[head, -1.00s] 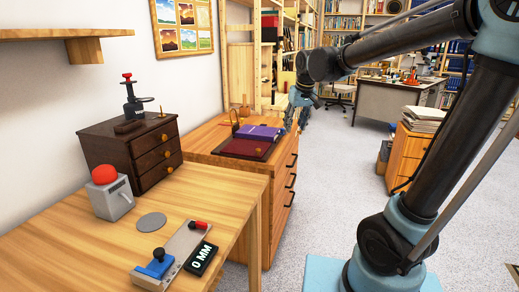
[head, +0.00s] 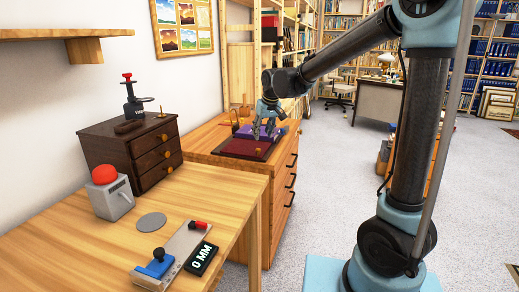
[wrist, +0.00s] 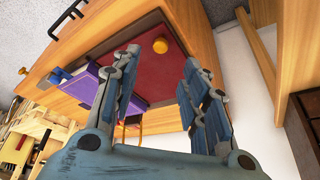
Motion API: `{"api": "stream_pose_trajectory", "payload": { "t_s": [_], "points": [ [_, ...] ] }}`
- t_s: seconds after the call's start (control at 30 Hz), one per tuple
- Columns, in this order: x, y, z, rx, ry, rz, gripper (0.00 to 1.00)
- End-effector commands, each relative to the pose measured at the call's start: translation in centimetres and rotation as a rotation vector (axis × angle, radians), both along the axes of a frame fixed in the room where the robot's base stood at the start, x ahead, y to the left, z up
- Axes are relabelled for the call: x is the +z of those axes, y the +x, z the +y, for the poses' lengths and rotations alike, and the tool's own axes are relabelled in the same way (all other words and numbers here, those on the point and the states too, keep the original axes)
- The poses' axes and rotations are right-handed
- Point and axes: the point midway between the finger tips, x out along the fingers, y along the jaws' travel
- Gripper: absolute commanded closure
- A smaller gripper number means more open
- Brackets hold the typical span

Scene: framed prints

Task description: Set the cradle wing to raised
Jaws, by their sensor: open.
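A dark red cradle board (head: 236,148), which looks like the cradle wing, lies flat on top of the wooden drawer cabinet (head: 208,146). A small round orange-yellow knob (wrist: 160,46) sits on the red board near its edge. A purple book-like piece (head: 266,131) lies along the board's far side; it also shows in the wrist view (wrist: 84,88). My gripper (head: 269,126) is over the purple piece, beyond the knob. In the wrist view my gripper (wrist: 162,62) has its fingers apart and empty, with the red board behind them. I cannot tell its exact height.
The near wooden table (head: 80,240) holds a grey box with a red dome (head: 108,186), a slider gauge (head: 187,245) and a "0 MM" display (head: 202,259). A dark drawer box (head: 150,150) stands at its back. Clear floor (head: 310,200) lies right of the cabinet.

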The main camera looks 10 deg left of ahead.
Motion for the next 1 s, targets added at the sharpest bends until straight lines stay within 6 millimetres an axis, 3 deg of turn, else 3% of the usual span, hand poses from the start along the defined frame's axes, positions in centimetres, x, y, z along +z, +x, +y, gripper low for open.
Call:
{"api": "stream_pose_trajectory", "payload": {
  "t_s": [0.53,0.73,1.0],
  "points": [
    [-7.3,2.3,2.0,0.000,0.000,0.000,0.59],
    [-8.6,2.7,2.3,0.000,0.000,0.000,0.59],
    [-9.0,2.8,2.3,-0.001,0.000,0.000,0.59]
  ]
}}
